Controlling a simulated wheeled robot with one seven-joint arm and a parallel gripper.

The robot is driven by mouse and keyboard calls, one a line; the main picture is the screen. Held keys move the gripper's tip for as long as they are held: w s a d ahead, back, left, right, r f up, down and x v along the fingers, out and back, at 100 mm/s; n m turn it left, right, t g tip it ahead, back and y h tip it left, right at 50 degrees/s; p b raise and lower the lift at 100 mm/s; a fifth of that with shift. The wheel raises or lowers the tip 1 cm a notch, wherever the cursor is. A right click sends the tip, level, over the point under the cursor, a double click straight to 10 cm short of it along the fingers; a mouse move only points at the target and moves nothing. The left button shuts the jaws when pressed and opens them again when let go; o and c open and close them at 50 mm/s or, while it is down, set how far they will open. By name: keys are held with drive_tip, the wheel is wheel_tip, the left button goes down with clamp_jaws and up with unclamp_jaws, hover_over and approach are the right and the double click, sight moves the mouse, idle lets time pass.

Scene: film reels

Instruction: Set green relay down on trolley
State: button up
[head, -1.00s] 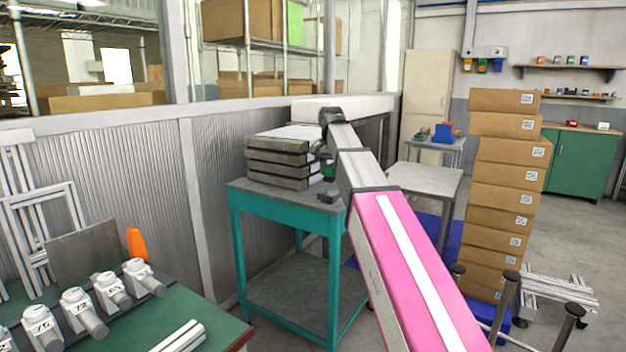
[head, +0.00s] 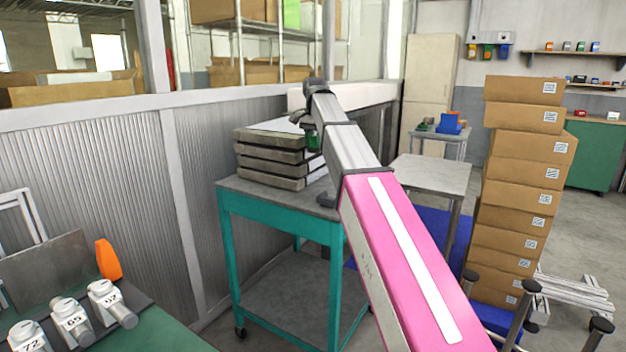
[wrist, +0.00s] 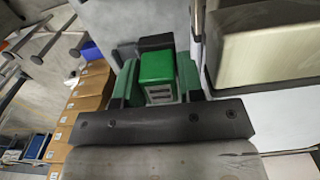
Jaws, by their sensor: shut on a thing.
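The trolley (head: 233,205) has a teal frame, a grey top and a lower shelf, and stands mid-view in the head view. My gripper (head: 314,142) is over its top, close to the right side of the stacked slabs, and is partly hidden by my arm. In the wrist view my gripper (wrist: 157,80) is shut on the green relay (wrist: 158,68), a small green block with a pale slotted face between the two green fingers. A dark block (wrist: 155,42) shows just beyond it. I cannot tell whether the relay touches the trolley top.
A stack of grey slabs (head: 270,168) fills the trolley's back left; it is close beside my gripper in the wrist view (wrist: 262,45). A grey table (head: 432,176) and a tall stack of cartons (head: 522,190) stand to the right. A green bench (head: 150,330) is at front left.

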sight(315, 149)
wheel_tip(315, 149, down, 15)
drive_tip(key=shift+f, duration=0.1)
idle(0.4)
drive_tip(key=o, duration=0.9)
drive_tip(key=shift+f, duration=0.1)
drive_tip(key=shift+o, duration=0.2)
wheel_tip(315, 149, up, 12)
drive_tip(key=shift+r, duration=0.15)
